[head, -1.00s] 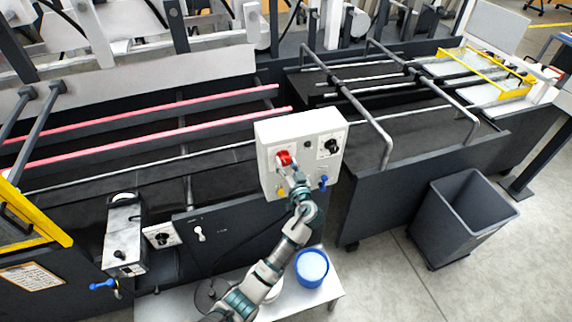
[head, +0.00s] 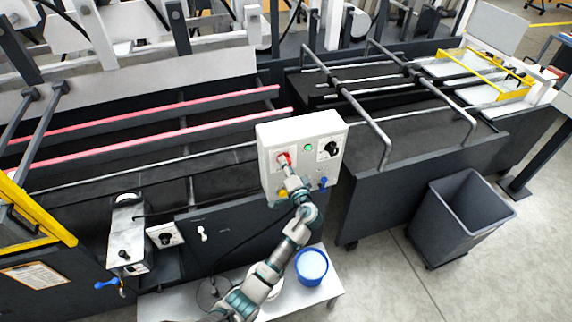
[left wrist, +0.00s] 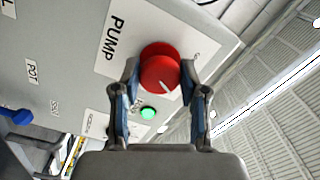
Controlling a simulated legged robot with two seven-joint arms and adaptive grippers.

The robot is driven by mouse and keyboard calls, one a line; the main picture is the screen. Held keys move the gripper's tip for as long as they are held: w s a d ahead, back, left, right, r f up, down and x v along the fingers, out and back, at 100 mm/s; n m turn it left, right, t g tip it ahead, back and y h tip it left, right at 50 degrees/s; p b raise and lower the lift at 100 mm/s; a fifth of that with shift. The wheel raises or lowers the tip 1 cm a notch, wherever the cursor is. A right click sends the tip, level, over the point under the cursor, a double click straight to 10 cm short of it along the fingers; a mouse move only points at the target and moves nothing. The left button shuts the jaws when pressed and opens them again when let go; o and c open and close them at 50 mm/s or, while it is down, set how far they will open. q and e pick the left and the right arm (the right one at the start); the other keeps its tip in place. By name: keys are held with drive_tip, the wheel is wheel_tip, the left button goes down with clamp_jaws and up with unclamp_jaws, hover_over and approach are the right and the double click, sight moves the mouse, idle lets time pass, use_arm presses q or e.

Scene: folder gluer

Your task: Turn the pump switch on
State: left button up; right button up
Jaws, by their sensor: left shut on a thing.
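The pump switch is a round red knob (head: 283,158) on the upper left of a white control box. In the left wrist view the red knob (left wrist: 159,68) sits beside the word PUMP, with a white pointer line on its face. My left gripper (head: 287,168) reaches up to it from below. In the left wrist view my left gripper (left wrist: 160,88) has its two fingers on either side of the knob, shut on it. A green lamp (head: 308,147) on the box is lit, and it also shows in the left wrist view (left wrist: 148,113). My right gripper is not in view.
The white control box (head: 327,178) also has a black knob (head: 328,150) and a blue handle (head: 323,183). A blue tub (head: 311,267) stands on a low white table below. A grey bin (head: 462,225) stands on the floor at right. Conveyor rails run behind the box.

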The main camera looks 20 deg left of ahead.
use_arm(q)
drive_tip(key=shift+d+m, duration=0.1)
drive_tip(key=shift+m, duration=0.5)
drive_tip(key=o, duration=0.9)
drive_tip(key=shift+o, duration=1.2)
drive_tip(key=shift+w, duration=0.1)
drive_tip(key=shift+d+f, duration=0.1)
drive_tip(key=shift+d, duration=0.05)
drive_tip(key=v, duration=1.2)
drive_tip(key=shift+w+f, duration=0.1)
drive_tip(key=shift+w, duration=0.05)
